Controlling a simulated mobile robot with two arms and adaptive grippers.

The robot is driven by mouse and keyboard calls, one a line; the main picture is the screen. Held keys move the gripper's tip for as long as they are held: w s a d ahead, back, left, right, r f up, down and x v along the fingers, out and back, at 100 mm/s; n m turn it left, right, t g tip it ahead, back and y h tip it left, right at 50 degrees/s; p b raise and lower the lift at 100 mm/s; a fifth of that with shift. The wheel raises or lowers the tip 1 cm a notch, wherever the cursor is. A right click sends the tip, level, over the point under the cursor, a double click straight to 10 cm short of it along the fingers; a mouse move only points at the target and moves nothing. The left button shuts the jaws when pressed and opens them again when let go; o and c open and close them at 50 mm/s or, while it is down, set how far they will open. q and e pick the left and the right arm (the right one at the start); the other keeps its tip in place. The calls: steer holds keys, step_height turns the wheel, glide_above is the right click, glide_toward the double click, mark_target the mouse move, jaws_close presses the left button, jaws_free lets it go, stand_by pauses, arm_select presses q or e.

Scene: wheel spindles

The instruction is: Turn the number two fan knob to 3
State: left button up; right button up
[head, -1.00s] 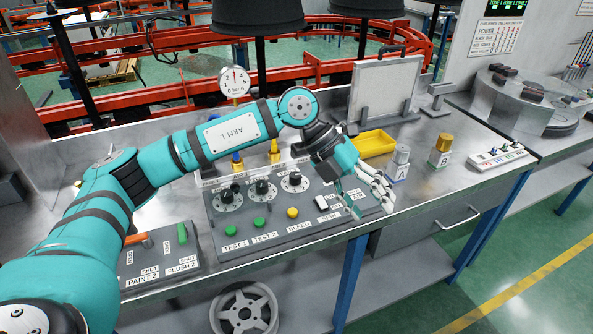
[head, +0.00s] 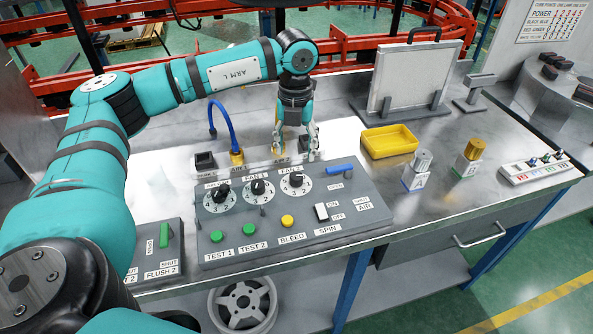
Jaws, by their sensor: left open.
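The number two fan knob (head: 296,181) is a black knob on a white round dial, under the FAN 2 label on the grey control panel (head: 345,232). Its exact setting is too small to read. The FAN 1 knob (head: 258,188) is just left of it, and a third similar knob (head: 221,195) is further left. My left gripper (head: 295,152) points down with its fingers apart and empty. In the head view it shows just above the FAN 2 dial, near the panel's back edge, apart from the knob. My right gripper is not in view.
The panel also has green buttons (head: 248,230), a yellow button (head: 287,221), a white switch (head: 321,212) and a blue handle (head: 340,168). A blue hose (head: 229,130) rises behind it. A yellow tray (head: 390,141) and two small cylinders on stands are to the right.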

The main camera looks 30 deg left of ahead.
mark_target(296, 175)
arm_select(q)
step_height(296, 175, down, 8)
steer(key=shift+r+p, duration=0.2)
steer(key=shift+p, duration=0.2)
steer(key=shift+f, duration=0.55)
jaws_close()
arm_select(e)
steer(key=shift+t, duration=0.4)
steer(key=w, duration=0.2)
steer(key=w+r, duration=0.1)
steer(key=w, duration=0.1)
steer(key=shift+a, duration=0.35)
